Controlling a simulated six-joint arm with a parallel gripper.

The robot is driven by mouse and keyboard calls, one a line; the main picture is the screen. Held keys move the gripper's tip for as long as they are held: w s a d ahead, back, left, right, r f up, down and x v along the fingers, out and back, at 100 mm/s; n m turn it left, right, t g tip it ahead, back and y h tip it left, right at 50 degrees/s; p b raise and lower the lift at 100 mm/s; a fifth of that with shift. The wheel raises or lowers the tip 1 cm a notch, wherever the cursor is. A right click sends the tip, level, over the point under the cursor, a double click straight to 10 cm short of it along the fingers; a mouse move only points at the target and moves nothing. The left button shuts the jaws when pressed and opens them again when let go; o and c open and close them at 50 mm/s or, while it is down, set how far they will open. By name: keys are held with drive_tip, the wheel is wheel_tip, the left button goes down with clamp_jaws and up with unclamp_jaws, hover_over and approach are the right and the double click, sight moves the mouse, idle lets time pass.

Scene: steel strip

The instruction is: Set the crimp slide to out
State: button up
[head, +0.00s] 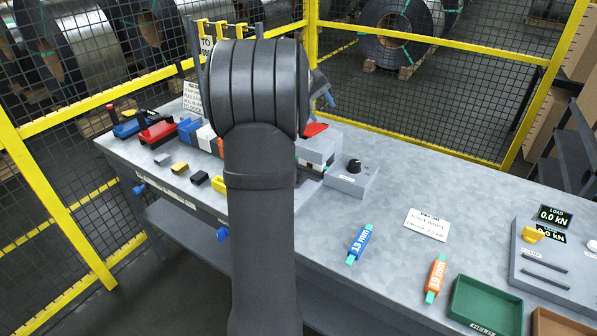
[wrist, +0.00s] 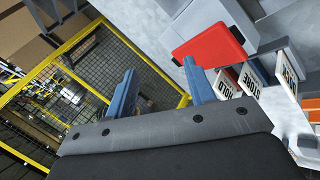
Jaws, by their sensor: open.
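My gripper (wrist: 160,88) is open and empty in the wrist view, with its two blue fingers apart. In the head view my arm hides most of it, and a blue finger part shows at the arm's right. A red block (wrist: 208,50) lies past the right finger in the wrist view, beside grey housing. A red part also shows in the head view (head: 315,130), on a grey machine (head: 318,150) partly behind my arm. White tabs (wrist: 257,76) with black lettering stand near the red block. I cannot tell which part is the crimp slide.
A grey box with a black knob (head: 354,166) stands right of the machine. A blue tool (head: 359,243), an orange tool (head: 436,279) and a green tray (head: 486,305) lie on the bench (head: 400,185). Coloured blocks fill the left side. Yellow-framed mesh fencing (head: 420,85) stands behind.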

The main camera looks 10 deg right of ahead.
drive_tip(key=a+n+h, duration=0.1)
drive_tip(key=a+n, duration=0.1)
drive_tip(key=s+a+n+h, duration=0.1)
drive_tip(key=n, duration=0.1)
drive_tip(key=shift+a+f+h, duration=0.1)
drive_tip(key=shift+f+h, duration=0.2)
drive_tip(key=s+a+f+n+t+h, duration=0.1)
drive_tip(key=s+a+f+n+t, duration=0.1)
drive_tip(key=s+a+f+n, duration=0.55)
drive_tip(key=s+a+f+n+t+h, duration=0.15)
drive_tip(key=a+f+n, duration=0.25)
drive_tip(key=a+n, duration=0.65)
drive_tip(key=x, duration=1.6)
drive_tip(key=shift+s+d+f, duration=0.25)
drive_tip(key=shift+d+f, duration=0.05)
drive_tip(key=shift+f, duration=0.1)
